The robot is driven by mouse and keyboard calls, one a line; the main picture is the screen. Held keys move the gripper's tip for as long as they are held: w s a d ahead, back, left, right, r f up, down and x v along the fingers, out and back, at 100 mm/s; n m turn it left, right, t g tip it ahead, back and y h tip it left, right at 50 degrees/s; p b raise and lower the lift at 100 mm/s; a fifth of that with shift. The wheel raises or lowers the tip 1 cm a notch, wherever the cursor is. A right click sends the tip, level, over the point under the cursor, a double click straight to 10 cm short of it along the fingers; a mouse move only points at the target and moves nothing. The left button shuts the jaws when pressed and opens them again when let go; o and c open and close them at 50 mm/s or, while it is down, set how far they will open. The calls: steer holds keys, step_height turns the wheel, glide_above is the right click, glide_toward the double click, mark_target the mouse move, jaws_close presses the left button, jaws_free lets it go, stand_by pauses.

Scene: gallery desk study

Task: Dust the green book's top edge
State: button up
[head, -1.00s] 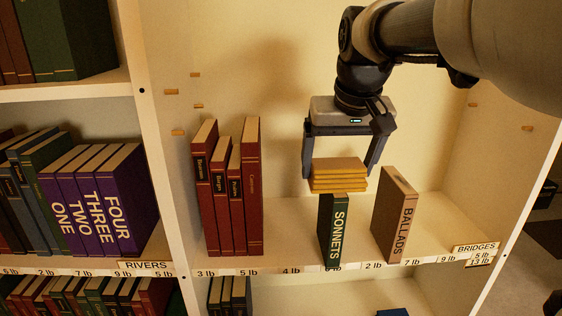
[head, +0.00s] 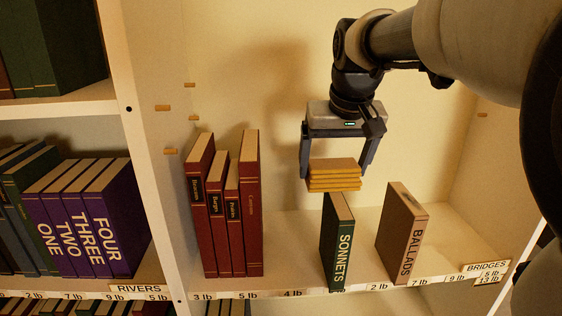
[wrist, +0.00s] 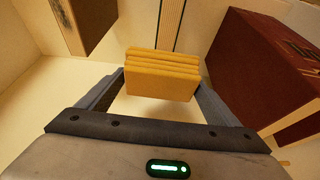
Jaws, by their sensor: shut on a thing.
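The green book (head: 338,240), marked SONNETS, stands upright on the shelf with its spine to the front. Its pale top edge shows in the wrist view (wrist: 171,22), running on from beyond the yellow cloth. My gripper (head: 335,172) is shut on a folded yellow cloth (head: 334,177), which also shows in the wrist view (wrist: 162,76). The cloth is over the back part of the book's top edge and hides it there. I cannot tell whether cloth and book touch.
A tan book (head: 402,233), marked BALLADS, stands to the right with a gap. Several red books (head: 251,205) stand to the left, with bare shelf between. The back wall is close behind my gripper.

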steer(key=v, duration=0.1)
steer(key=p+v, duration=0.1)
steer(key=v, duration=0.1)
steer(key=shift+w+r, duration=0.25)
steer(key=shift+r, duration=0.1)
steer(key=shift+w+r+p, duration=0.1)
steer(key=shift+r+p, duration=0.6)
steer(key=shift+p, duration=0.1)
step_height(320, 180, up, 3)
steer(key=p, duration=0.3)
steer(key=shift+r, duration=0.1)
